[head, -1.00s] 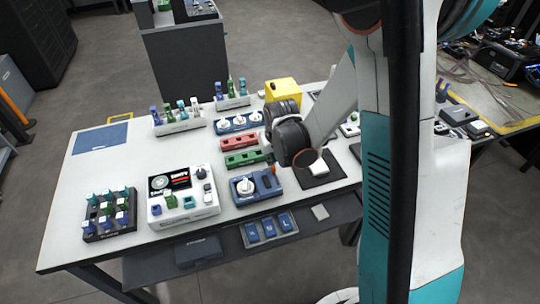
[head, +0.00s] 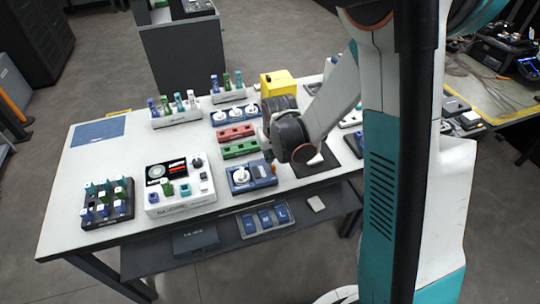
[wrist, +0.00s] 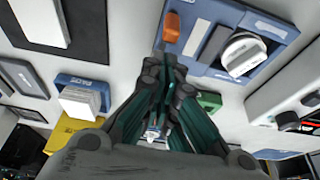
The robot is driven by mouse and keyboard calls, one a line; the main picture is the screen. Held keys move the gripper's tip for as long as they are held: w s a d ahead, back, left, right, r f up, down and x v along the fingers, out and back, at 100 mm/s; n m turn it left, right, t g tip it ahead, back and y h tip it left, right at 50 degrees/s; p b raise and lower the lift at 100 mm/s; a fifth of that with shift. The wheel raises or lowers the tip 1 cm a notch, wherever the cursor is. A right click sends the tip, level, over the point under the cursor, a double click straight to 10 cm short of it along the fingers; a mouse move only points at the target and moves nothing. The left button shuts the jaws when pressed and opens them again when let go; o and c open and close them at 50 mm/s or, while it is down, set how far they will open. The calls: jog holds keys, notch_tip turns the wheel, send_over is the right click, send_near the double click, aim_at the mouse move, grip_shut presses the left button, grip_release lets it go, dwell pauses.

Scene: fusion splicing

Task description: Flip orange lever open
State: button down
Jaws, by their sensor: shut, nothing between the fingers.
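The orange lever (wrist: 171,28) stands at the edge of a blue device (wrist: 205,66) with a round white knob (wrist: 243,54), at the top of the wrist view. In the head view my dark wrist hides the fingertips, near the device's right rear.
A white splicer-like box (head: 180,205) stands left of the blue device. Red (head: 236,133) and green (head: 240,149) blocks lie behind it. A yellow box (head: 278,84) stands at the back.

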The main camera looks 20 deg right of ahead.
aim_at(269, 165)
jog(key=w, duration=0.1)
jog(key=w+r, duration=0.1)
jog(key=shift+w, duration=0.3)
jog(key=p+v, duration=0.3)
jog(key=v, duration=0.6)
jog(key=shift+p, duration=0.35)
jog(key=shift+s, duration=0.2)
jog(key=s+r+t, duration=0.3)
jog(key=s+r, duration=1.2)
jog(key=s, duration=0.5)
jog(key=shift+a+r, duration=0.15)
jog(key=shift+r, duration=0.05)
